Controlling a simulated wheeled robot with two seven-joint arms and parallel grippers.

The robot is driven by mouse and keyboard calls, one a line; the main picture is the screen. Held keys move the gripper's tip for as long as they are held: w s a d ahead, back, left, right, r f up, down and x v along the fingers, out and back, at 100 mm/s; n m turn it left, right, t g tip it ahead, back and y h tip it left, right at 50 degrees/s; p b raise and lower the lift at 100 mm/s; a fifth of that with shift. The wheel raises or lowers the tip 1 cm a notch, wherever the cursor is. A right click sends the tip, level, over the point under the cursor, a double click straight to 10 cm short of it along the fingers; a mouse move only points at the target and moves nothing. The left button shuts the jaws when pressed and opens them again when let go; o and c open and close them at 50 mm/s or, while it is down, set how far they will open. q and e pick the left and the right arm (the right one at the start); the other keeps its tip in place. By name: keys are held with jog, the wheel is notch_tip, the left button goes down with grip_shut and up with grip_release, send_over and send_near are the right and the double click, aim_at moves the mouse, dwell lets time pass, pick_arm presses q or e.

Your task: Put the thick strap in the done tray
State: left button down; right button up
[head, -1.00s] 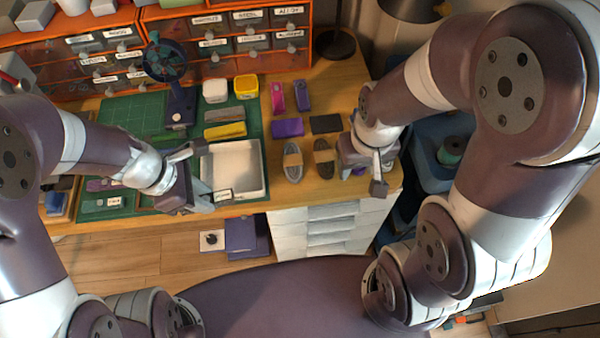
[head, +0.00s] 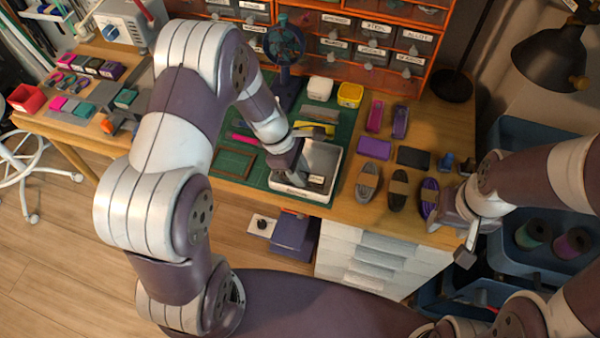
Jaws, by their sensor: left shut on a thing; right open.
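The white tray (head: 325,160) stands on the green mat, with a small dark label (head: 316,179) at its front that is too small to read. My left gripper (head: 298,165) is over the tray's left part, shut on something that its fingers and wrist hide. I cannot make out the thick strap in its jaws. A magenta strip (head: 242,138) lies left of my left wrist; I cannot tell whether it is the strap. My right gripper (head: 468,243) is open and appears empty, at the table's front right edge.
Cord bundles (head: 398,190) lie right of the tray, with purple and dark blocks (head: 374,148) behind them. A brown frame (head: 235,163) lies left of the tray. Blue bins (head: 530,190) are at the right.

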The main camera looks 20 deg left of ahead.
pick_arm(q)
jog(key=shift+w+f, duration=0.1)
jog(key=shift+f, duration=0.35)
jog(key=c, duration=1.2)
grip_release()
jog(key=shift+r, duration=0.3)
jog(key=p+v, duration=0.2)
jog(key=v, duration=0.9)
jog(key=s+r+m+y, duration=0.1)
jog(key=s+m, duration=0.2)
jog(key=m, duration=0.3)
jog(key=s+a+r+m+t+y, duration=0.1)
jog(key=s+m+y, duration=0.1)
jog(key=s+m, duration=0.2)
jog(key=s+r+m+y, duration=0.1)
jog(key=s+m, duration=0.3)
jog(key=m, duration=0.4)
jog(key=shift+a+r+t+y, duration=0.2)
jog(key=shift+r+t+y, duration=0.1)
